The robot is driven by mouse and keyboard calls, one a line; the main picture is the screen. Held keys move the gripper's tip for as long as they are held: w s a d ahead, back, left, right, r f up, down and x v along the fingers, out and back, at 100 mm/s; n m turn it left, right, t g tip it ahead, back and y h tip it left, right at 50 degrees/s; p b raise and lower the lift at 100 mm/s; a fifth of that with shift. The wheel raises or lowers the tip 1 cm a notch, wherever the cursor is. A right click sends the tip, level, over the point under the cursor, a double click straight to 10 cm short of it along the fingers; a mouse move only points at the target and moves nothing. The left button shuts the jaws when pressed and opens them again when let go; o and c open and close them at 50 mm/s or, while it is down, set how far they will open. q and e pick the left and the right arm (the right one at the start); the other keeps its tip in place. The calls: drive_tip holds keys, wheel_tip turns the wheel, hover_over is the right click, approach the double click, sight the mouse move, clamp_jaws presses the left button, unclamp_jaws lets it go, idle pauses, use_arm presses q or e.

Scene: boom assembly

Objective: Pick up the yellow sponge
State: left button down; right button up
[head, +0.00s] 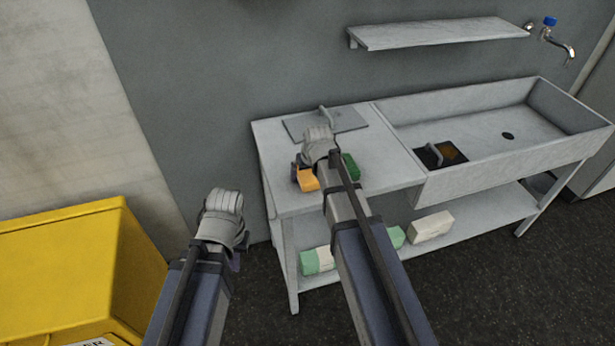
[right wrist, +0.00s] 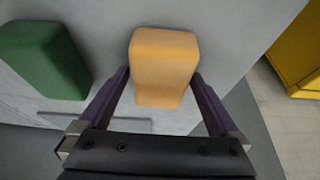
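The yellow sponge (head: 307,180) is an orange-yellow block on the left part of the grey counter, partly hidden by my right arm. In the right wrist view the sponge (right wrist: 164,62) lies between the two purple fingers of my right gripper (right wrist: 160,77). The fingers stand apart, one on each side and close to it; I cannot tell whether they touch it. In the head view my right gripper (head: 304,170) is at the sponge, mostly hidden by its own wrist. My left gripper (head: 235,258) hangs in front of the counter's left end, its fingers mostly hidden.
A green sponge (head: 351,168) lies beside the yellow one, also in the right wrist view (right wrist: 45,60). A grey board with a handle (head: 348,119) lies behind. The sink (head: 480,122) is to the right. Boxes (head: 430,227) stand on the lower shelf. A yellow bin (head: 60,255) is at left.

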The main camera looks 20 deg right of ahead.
sight(307, 172)
drive_tip(key=c, duration=1.3)
drive_tip(key=shift+o, duration=0.2)
wheel_tip(307, 172, up, 11)
drive_tip(key=p, duration=1)
drive_tip(key=shift+f+p, duration=0.2)
drive_tip(key=shift+p, duration=0.15)
